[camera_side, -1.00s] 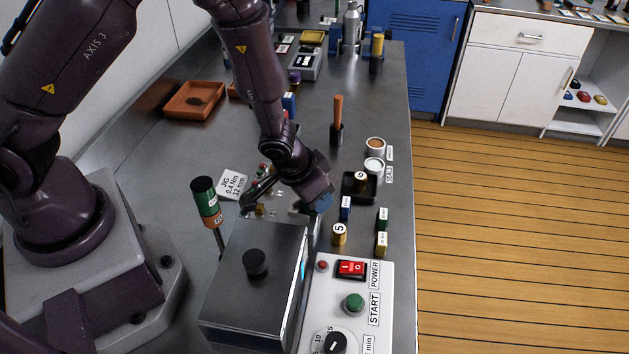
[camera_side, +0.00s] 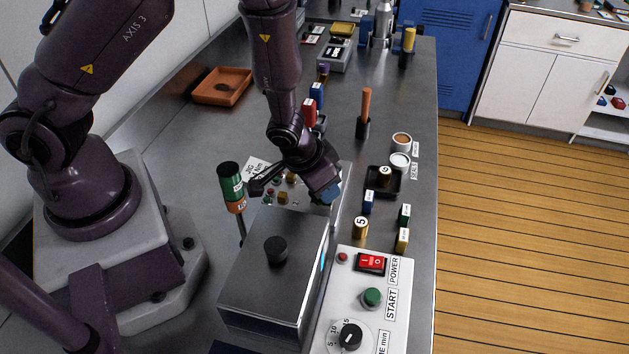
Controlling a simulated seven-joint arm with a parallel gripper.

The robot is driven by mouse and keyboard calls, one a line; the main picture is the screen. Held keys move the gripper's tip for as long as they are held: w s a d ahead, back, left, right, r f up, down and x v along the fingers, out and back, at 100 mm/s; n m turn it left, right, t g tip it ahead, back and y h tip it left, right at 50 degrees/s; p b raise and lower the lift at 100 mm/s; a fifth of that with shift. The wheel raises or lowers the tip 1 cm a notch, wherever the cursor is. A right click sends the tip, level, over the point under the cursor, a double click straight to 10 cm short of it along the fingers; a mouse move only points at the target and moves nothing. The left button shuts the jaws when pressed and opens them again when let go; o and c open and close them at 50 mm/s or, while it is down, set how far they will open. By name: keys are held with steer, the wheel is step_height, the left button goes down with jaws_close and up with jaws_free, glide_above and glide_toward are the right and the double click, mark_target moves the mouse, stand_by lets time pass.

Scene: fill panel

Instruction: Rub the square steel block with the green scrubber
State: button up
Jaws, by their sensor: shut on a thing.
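My gripper (camera_side: 326,190) is at the end of the arm, low over the panel (camera_side: 290,194) with small coloured parts, just behind the steel box. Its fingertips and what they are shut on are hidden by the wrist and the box. I cannot make out the green scrubber. I cannot pick out the square steel block either, so contact between the two cannot be told.
The steel box (camera_side: 258,273) with a black knob stands close in front of my gripper. A green-and-orange post (camera_side: 232,188) stands to its left. A control panel (camera_side: 358,318) and several labelled small parts are to the right. An orange tray (camera_side: 222,86) lies farther back.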

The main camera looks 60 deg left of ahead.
steer(key=shift+w+d, duration=1.1)
step_height(320, 180, up, 8)
steer(key=shift+s, duration=0.1)
